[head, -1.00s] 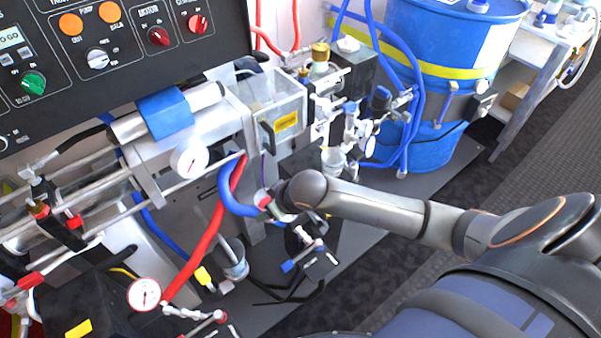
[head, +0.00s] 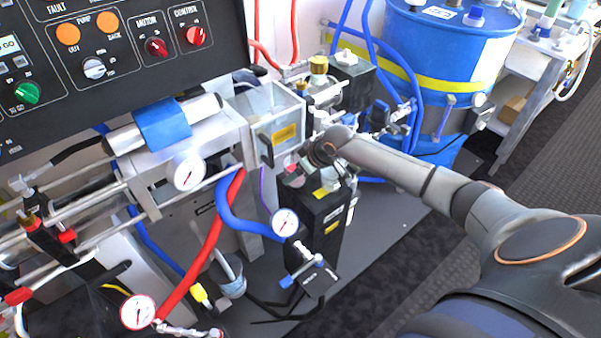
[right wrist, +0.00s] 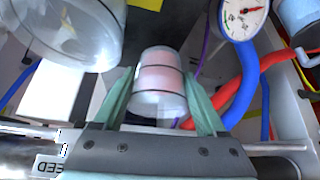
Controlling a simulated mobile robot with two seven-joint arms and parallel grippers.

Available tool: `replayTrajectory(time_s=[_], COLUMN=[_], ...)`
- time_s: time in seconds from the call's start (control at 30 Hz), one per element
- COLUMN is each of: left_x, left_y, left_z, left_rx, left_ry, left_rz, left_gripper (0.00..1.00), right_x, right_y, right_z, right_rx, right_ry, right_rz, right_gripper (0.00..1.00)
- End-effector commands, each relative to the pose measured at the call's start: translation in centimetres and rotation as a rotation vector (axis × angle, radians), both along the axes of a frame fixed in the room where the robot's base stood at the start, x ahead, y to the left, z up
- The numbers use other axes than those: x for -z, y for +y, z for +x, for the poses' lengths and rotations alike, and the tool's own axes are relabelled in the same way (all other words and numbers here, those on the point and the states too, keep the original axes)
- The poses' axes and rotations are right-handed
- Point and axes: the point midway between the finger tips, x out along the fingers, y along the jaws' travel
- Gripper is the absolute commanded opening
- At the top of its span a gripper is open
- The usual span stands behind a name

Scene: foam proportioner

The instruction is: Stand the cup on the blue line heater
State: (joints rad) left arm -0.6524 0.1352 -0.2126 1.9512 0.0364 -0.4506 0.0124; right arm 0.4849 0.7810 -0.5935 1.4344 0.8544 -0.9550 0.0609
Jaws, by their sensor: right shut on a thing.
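The cup (right wrist: 160,88) is small and translucent, with pink contents and dark rings. It sits between the greenish fingers of my right gripper (right wrist: 160,76), which is shut on it. In the head view my right gripper (head: 298,168) is at the upper rear of the blue line heater (head: 312,220), a black box with a yellow label on top. The arm's end hides part of the heater's top, and the cup is mostly hidden there. I cannot tell whether the cup touches the heater. My left gripper is not in view.
A gauge (head: 285,222) and a blue hose (head: 240,222) stand at the heater's left. A red hose (head: 205,250) and grey bucket (head: 230,285) are further left. A blue drum (head: 450,60) stands behind.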

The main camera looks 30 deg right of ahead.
Motion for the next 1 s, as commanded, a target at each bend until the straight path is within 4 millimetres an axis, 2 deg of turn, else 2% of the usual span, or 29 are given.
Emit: replayTrajectory(time_s=[0.03,0.1,0.2,0.57,0.6,0.83,1.0], left_x=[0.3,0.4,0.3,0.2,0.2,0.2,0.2], left_y=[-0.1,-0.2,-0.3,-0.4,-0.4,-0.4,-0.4], left_z=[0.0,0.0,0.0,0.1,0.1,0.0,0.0], left_rx=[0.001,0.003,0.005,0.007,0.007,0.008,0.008], left_ry=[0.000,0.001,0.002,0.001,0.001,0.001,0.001], left_rz=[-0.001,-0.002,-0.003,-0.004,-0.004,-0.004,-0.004], left_gripper=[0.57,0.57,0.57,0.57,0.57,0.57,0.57], right_x=[0.0,0.4,1.4,1.7,1.8,1.8,1.8], right_y=[-0.9,-1.5,-1.3,-1.2,-1.3,-1.3,-1.3], right_z=[0.6,0.9,0.8,0.8,0.8,0.7,0.7], right_rx=[0.005,0.003,0.000,-0.001,-0.001,-0.001,0.000], right_ry=[-0.002,-0.001,0.000,-0.002,-0.001,0.000,0.000], right_rz=[0.000,0.002,0.002,0.001,0.001,0.001,0.000], right_gripper=[0.14,0.14,0.14,0.14,0.75,1.00,1.00])
